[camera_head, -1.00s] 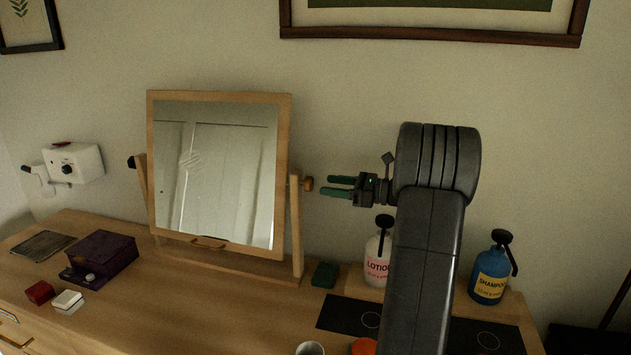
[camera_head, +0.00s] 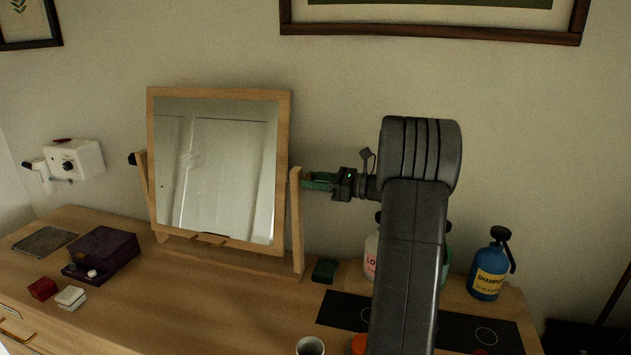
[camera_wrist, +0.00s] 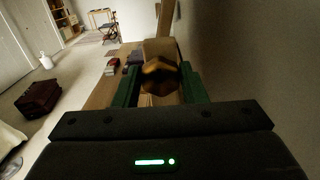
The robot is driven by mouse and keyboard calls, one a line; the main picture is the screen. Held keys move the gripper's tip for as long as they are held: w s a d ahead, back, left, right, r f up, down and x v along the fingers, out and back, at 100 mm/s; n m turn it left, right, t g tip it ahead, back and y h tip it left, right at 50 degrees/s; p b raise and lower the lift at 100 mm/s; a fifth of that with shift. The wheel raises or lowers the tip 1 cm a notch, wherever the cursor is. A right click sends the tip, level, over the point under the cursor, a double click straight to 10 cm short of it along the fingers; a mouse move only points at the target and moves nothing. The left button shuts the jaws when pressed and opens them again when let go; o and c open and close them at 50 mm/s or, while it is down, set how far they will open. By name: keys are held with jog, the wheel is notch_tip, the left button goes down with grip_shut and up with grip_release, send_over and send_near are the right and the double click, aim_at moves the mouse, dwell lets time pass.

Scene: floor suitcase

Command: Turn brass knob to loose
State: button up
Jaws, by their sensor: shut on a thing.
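The wood-framed tilting mirror (camera_head: 214,168) stands on the dresser between two wooden posts. The brass knob (camera_wrist: 160,76) is at the outer side of the right post (camera_head: 297,222); in the wrist view it sits between the two green fingers, faceted and gold-brown. My gripper (camera_head: 308,180) comes in from the right and is shut on the knob. In the head view the fingers mostly hide the knob. A dark knob (camera_head: 132,159) shows on the left post.
A blue shampoo bottle (camera_head: 489,272) stands at the right, and a lotion bottle (camera_head: 371,256) is partly behind my arm. A dark green block (camera_head: 324,270) lies by the right post. A purple box (camera_head: 104,250) is at the left. A cup (camera_head: 310,346) is at the front.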

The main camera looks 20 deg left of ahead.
jog(key=shift+n, duration=0.3)
jog(key=shift+s+f+n+b, duration=0.1)
jog(key=shift+f+n+b, duration=0.05)
jog(key=shift+n+b, duration=3.9)
jog(key=shift+s+f+n+b, duration=0.1)
jog(key=shift+f+n+b, duration=0.05)
jog(key=shift+n+b, duration=3.9)
jog(key=shift+n+p, duration=0.3)
jog(key=shift+n, duration=0.3)
jog(key=o, duration=1)
jog(key=shift+d, duration=0.1)
jog(key=d, duration=1.3)
jog(key=shift+w+d, duration=0.35)
jog(key=shift+w, duration=0.05)
